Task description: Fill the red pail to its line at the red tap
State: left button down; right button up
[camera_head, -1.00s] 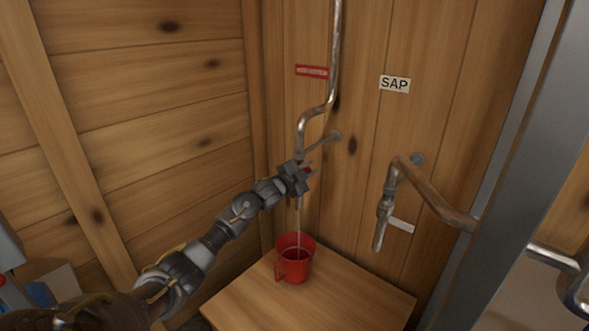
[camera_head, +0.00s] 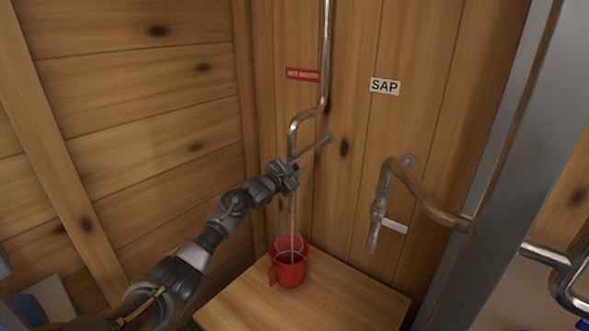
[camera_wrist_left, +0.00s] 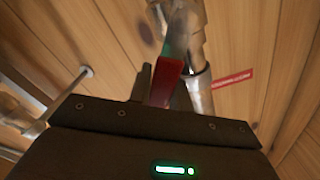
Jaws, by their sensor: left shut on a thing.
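The red pail (camera_head: 289,272) stands upright on the wooden stand, under the spout of the red tap (camera_head: 292,200). A thin pale stream (camera_head: 292,232) runs from the spout down into the pail. The liquid level and the fill line cannot be made out. My left gripper (camera_head: 291,174) is at the tap, shut on its red handle. In the left wrist view the red handle (camera_wrist_left: 166,82) sits at the jaws, in front of the metal tap pipe (camera_wrist_left: 199,88). My right gripper is not in view.
The wooden stand (camera_head: 345,300) has bare top to the right of the pail. A second tap (camera_head: 378,215) hangs at the right below the SAP sign (camera_head: 385,86). A red sign (camera_head: 302,75) is on the wall above the red tap. A grey metal post (camera_head: 490,170) stands at the right.

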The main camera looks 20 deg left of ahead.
pick_arm(q)
jog(key=shift+f, duration=0.1)
jog(key=c, duration=1.3)
grip_release()
jog(key=shift+s, duration=0.1)
jog(key=v, duration=1)
jog(key=shift+s+a, duration=0.15)
jog(key=shift+s, duration=0.1)
